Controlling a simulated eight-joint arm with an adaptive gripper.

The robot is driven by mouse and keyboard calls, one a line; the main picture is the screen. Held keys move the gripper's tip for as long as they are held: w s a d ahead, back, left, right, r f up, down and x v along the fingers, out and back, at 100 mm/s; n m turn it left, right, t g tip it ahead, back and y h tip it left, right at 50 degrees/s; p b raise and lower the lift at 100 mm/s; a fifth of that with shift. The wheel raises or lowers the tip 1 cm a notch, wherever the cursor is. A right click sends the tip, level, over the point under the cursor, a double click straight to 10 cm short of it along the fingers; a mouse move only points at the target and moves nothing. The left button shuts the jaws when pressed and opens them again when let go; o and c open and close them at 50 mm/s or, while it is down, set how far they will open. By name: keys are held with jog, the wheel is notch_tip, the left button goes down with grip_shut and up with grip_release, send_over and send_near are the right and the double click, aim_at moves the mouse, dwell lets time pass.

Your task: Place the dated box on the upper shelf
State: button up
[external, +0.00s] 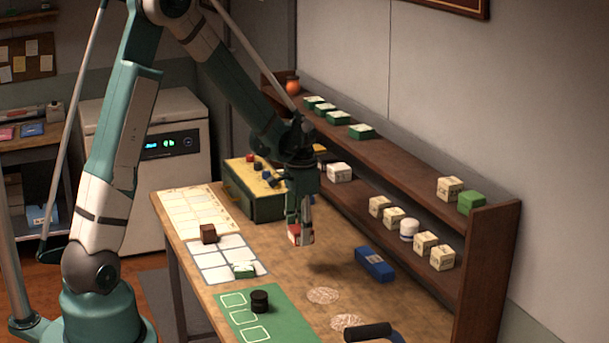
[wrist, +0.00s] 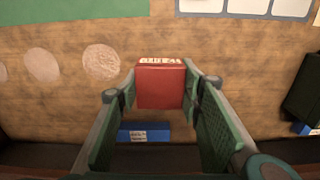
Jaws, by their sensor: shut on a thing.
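My gripper (external: 301,232) is shut on a small red box (external: 294,232) with a pale label and holds it above the table. In the wrist view the red box (wrist: 160,86) sits between the two fingers (wrist: 160,90), with dark marks on its white label strip; I cannot read them. The upper shelf (external: 405,158) of the brown rack is to the right of and behind the gripper. It bears several green-and-white boxes at its far end, and a cream box (external: 450,189) and a green box (external: 471,202) at its near end. Its middle is bare.
The lower shelf holds several cream boxes (external: 380,206) and a white jar (external: 409,229). A blue box (external: 375,264) lies on the table below the rack. A green chest (external: 254,200) stands behind the gripper. A green mat (external: 262,330) bears a black round object (external: 260,302).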

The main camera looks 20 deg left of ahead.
notch_tip(320, 180, up, 41)
jog(key=p, duration=0.5)
send_over(394, 160)
notch_tip(394, 160, down, 4)
jog(key=shift+s+d+f, duration=0.1)
jog(key=shift+s+f, duration=0.1)
jog(key=shift+f, duration=0.15)
jog(key=shift+f, duration=2.95)
jog(key=shift+f+p, duration=0.35)
jog(key=shift+f, duration=1.7)
jog(key=shift+f, duration=0.15)
